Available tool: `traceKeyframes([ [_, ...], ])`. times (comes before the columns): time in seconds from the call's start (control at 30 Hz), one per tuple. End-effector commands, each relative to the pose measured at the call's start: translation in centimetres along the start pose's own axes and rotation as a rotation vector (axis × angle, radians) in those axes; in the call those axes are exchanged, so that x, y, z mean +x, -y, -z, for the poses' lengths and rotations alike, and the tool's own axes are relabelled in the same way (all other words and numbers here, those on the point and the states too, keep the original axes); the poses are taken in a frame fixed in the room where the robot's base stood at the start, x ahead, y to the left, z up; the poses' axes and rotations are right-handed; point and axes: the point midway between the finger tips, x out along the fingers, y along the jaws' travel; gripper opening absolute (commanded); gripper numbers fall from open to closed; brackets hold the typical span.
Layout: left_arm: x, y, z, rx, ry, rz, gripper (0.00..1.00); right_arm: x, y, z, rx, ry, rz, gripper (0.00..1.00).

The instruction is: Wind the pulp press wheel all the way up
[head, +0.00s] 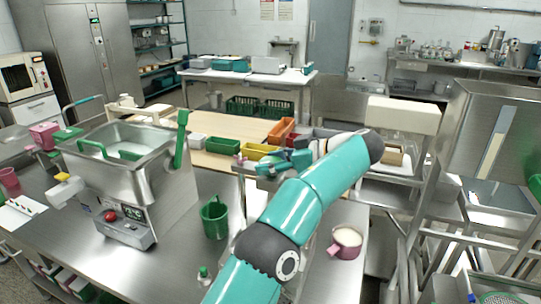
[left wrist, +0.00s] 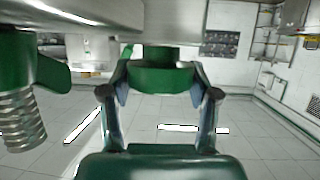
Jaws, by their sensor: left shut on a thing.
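My left arm (head: 310,195) rises from the bottom middle of the head view and bends at the upper right. Its gripper (head: 268,168) points left, low over the bench area. In the left wrist view the left gripper's fingers (left wrist: 160,88) are closed around a green rounded part (left wrist: 160,76) just below a steel surface. I cannot tell whether this part belongs to the press wheel; no whole wheel shows clearly. Another green part with a coiled or threaded steel piece (left wrist: 22,122) hangs at the left of that view. My right gripper is not in view.
A steel machine with a hopper (head: 115,165) and a green jug (head: 214,218) stand on the left bench. A pink cup (head: 345,243) stands right of my arm. A tall steel frame with a hopper (head: 490,130) stands at the right. Coloured bins (head: 222,146) line the table behind.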

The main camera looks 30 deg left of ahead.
Motion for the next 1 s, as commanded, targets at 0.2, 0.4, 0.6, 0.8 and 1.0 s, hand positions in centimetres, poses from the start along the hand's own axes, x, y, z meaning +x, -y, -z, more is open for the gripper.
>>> traceKeyframes([
  [0.2, 0.1, 0.0, -0.3, 0.003, 0.003, 0.006, 0.26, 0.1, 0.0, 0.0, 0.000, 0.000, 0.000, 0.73],
  [0.4, 0.1, 0.0, -0.3, 0.004, 0.003, 0.005, 0.75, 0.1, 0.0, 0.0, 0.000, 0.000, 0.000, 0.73],
  [0.6, 0.1, 0.0, -0.2, 0.002, 0.002, 0.002, 0.86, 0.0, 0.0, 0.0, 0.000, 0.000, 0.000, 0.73],
  [0.8, 0.0, 0.0, -0.1, -0.001, 0.005, -0.003, 0.86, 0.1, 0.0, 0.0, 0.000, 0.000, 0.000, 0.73],
  [1.0, -1.3, -0.2, -0.1, -0.043, 0.108, -0.095, 0.86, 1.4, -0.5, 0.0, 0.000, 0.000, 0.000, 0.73],
])
